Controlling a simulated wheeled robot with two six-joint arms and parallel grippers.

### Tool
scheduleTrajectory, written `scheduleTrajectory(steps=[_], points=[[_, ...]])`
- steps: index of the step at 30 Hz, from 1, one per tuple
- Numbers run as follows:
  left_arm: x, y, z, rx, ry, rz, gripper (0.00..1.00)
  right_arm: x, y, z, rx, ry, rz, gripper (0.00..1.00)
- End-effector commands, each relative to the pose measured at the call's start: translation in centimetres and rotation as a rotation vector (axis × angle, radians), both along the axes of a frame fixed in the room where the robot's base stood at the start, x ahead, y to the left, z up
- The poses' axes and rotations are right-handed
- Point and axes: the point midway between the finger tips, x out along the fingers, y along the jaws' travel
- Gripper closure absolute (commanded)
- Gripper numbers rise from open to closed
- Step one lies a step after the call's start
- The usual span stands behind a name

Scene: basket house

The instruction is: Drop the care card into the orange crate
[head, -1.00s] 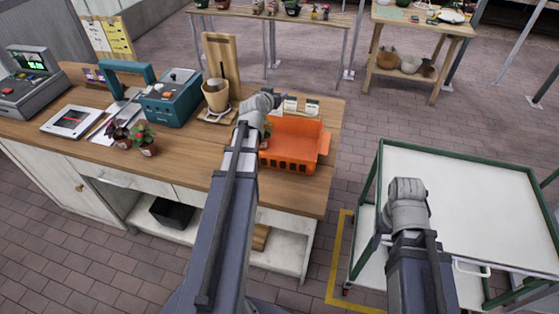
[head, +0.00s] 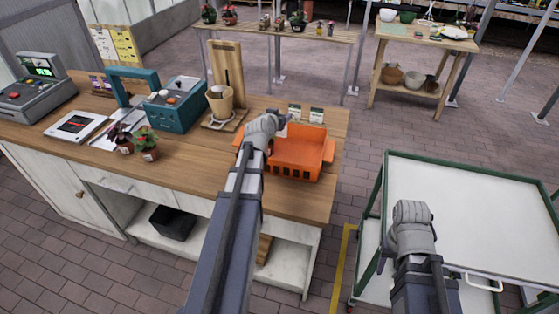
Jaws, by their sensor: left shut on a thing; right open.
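The orange crate (head: 298,158) sits on the wooden counter near its right end. My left gripper (head: 284,124) is at the crate's back left corner, seen from behind its wrist. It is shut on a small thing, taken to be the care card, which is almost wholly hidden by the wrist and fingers. Two small pale cards (head: 316,115) stand upright on the counter just behind the crate. My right gripper (head: 412,208) is over the left part of the white-topped trolley, open; its fingers are hidden behind its wrist.
The counter (head: 200,162) also bears a potted plant (head: 145,150), a teal toolbox-like machine (head: 178,108), a pot on a wooden stand (head: 221,103) and a till (head: 38,92). The green-framed trolley (head: 470,200) has a bare top.

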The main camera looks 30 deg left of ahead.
Motion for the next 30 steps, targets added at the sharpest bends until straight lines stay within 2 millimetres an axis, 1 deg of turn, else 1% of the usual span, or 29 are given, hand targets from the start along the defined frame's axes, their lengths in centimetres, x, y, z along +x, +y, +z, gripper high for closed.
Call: scheduleTrajectory(steps=[1, 2, 11, 12, 20, 27, 30], points=[[0.0, 0.0, -0.76, 0.0, 0.0, 0.0, 0.85, 0.0, 0.0, -0.75, 0.0, 0.0, 0.0, 0.5], [-0.01, 0.0, -0.85, 0.0, 0.0, 0.0, 0.85, 0.0, 0.0, -0.86, 0.0, 0.0, 0.0, 0.5], [0.0, 0.0, -0.79, 0.0, 0.0, 0.0, 0.85, 0.0, -0.01, -0.78, 0.0, 0.0, 0.0, 0.5], [0.0, 0.0, -0.79, 0.0, 0.0, 0.0, 0.3, 0.0, -0.01, -0.78, 0.0, 0.0, 0.0, 0.5], [0.0, -0.01, -0.79, 0.0, 0.0, 0.0, 0.0, 0.0, -0.01, -0.78, 0.0, 0.0, 0.0, 0.5], [-0.03, -0.02, -0.78, 0.0, 0.0, 0.0, 0.0, 0.0, -0.01, -0.77, 0.0, 0.0, 0.0, 0.5], [-0.33, -0.09, -0.62, 0.0, 0.0, 0.0, 0.0, -0.01, 0.0, -0.61, 0.0, 0.0, 0.0, 0.5]])
